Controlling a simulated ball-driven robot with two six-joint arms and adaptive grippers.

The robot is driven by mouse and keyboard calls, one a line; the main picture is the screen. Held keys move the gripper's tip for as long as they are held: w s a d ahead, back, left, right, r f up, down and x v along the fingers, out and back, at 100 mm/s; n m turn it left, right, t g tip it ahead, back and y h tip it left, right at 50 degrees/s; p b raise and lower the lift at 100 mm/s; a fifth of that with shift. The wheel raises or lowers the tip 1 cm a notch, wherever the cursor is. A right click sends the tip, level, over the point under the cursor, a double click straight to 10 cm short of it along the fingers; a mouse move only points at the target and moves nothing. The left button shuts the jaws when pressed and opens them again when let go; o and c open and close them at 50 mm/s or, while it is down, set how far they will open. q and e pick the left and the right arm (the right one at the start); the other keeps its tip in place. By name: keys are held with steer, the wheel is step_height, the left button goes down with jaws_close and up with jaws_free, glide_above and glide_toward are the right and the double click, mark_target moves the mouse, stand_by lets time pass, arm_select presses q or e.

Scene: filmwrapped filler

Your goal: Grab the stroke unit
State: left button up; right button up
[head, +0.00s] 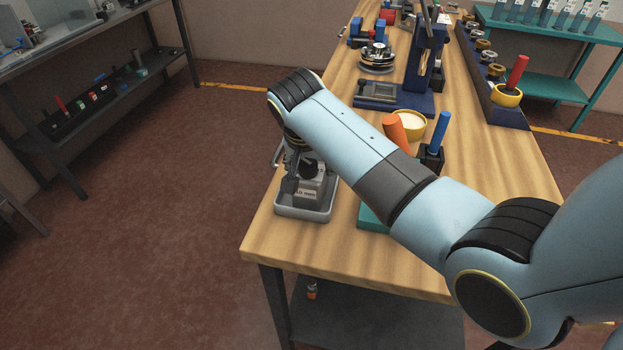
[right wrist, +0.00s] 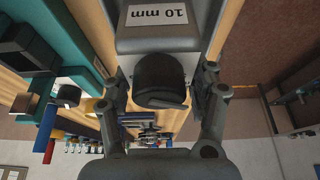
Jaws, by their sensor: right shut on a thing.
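The stroke unit is a grey block with a white "10 mm" label (head: 308,193) and a dark round knob on top. It sits in or just above a shallow grey tray (head: 305,213) at the near left corner of the bench. In the right wrist view the stroke unit (right wrist: 160,45) shows with its label upside down. In the head view my right arm reaches over the bench and hides most of the gripper. My left gripper is out of view.
A teal base (head: 372,218) with an orange handle (head: 395,130) and a blue-handled tool (head: 439,130) stand beside my forearm. The floor left of the bench is clear.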

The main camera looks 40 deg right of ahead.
steer(key=c, duration=0.7)
jaws_close()
